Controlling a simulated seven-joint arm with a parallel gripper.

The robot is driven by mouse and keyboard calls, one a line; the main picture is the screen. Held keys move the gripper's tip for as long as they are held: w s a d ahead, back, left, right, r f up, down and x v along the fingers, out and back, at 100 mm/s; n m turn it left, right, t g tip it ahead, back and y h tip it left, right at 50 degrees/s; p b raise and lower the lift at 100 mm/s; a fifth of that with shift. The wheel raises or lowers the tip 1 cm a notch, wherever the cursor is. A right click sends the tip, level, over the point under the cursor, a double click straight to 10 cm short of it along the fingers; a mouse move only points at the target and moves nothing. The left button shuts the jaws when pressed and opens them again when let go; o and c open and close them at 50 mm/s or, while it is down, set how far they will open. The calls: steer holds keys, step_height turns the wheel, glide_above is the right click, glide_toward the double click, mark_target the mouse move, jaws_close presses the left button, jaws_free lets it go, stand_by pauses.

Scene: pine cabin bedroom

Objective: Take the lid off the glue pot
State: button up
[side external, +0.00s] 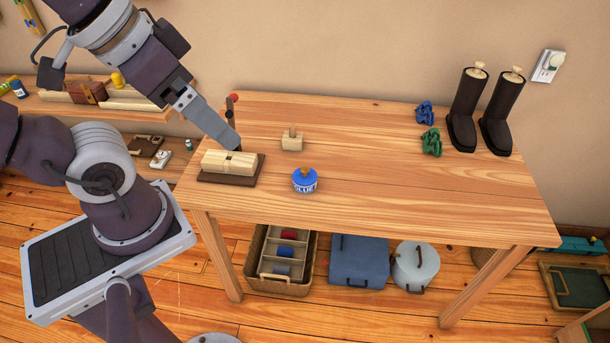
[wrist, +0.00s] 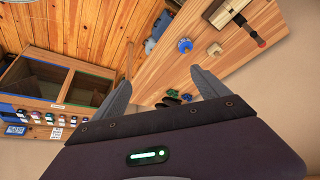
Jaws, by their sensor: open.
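The glue pot (side external: 304,184) is a small blue pot with a white "GLUE" label, upright near the front middle of the wooden table. Its lid (side external: 305,173) is on top, with a small brown knob. The pot also shows in the wrist view (wrist: 185,46), small and some way off from the fingers. My gripper (side external: 236,146) is above the left part of the table, over the wooden block, left of the pot and apart from it. In the wrist view my gripper (wrist: 162,85) has its two fingers spread wide with nothing between them.
A pale wooden block (side external: 229,162) lies on a dark board at the table's left, with a red-tipped upright tool (side external: 233,100) behind. A small wooden piece (side external: 292,141) stands behind the pot. Dark boots (side external: 467,110) and blue and green items are at the back right. The table's right front is clear.

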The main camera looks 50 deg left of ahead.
steer(key=m+g+y, duration=0.1)
steer(key=m+g, duration=0.4)
steer(key=m, duration=1.5)
glide_above(306, 168)
steer(key=f, duration=2.7)
steer(key=shift+s+d+f, duration=0.35)
steer(key=shift+s, duration=0.05)
steer(key=f, duration=0.6)
steer(key=shift+w+a+f, duration=0.3)
steer(key=shift+a+f, duration=0.05)
steer(key=c, duration=1.4)
